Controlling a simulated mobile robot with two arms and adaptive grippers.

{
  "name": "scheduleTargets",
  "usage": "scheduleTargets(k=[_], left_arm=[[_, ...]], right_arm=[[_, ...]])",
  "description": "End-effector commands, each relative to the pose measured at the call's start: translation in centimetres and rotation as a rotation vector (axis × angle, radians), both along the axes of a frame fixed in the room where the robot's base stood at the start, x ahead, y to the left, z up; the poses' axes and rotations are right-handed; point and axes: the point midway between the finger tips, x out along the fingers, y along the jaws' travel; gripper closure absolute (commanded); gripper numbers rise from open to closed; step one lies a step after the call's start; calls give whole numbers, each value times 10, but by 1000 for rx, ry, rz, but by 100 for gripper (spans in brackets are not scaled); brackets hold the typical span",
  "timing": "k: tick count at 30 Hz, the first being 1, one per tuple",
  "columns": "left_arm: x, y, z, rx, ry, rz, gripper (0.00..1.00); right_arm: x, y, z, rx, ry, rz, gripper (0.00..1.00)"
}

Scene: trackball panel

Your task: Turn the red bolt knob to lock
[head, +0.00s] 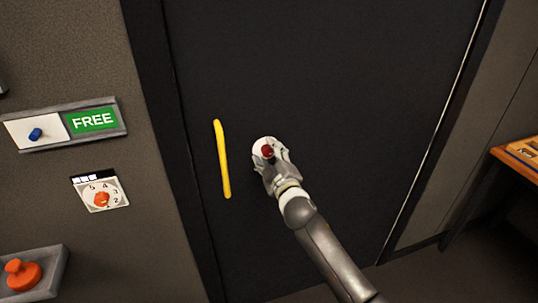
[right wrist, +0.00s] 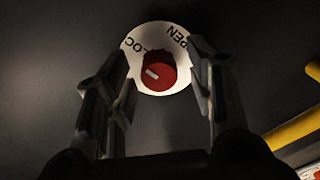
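The red bolt knob (head: 267,151) sits on a round white plate (head: 259,145) on the dark door (head: 320,80). In the right wrist view the red knob (right wrist: 158,73) has a pale pointer mark, and the plate (right wrist: 172,90) carries partly hidden lettering reading "LOC" and "PEN". My right gripper (head: 273,160) is at the knob in the head view. In the right wrist view its fingers (right wrist: 160,85) stand apart on either side of the knob, with visible gaps to it. My left gripper is in neither view.
A yellow vertical handle (head: 222,160) is left of the knob. On the left wall are a green FREE sign (head: 94,120) with a blue slider, a numbered dial (head: 101,195) and an orange knob (head: 23,274). A table (head: 520,158) stands at right.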

Motion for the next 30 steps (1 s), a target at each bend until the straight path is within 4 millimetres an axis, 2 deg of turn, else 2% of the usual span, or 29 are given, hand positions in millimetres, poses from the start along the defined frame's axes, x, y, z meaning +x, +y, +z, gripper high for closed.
scheduleTargets(k=[11, 30], left_arm=[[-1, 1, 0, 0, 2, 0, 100], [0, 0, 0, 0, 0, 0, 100]], right_arm=[[-8, -3, 0, 0, -1, -1, 51], [-98, -32, -1, 0, 1, 1, 51]])
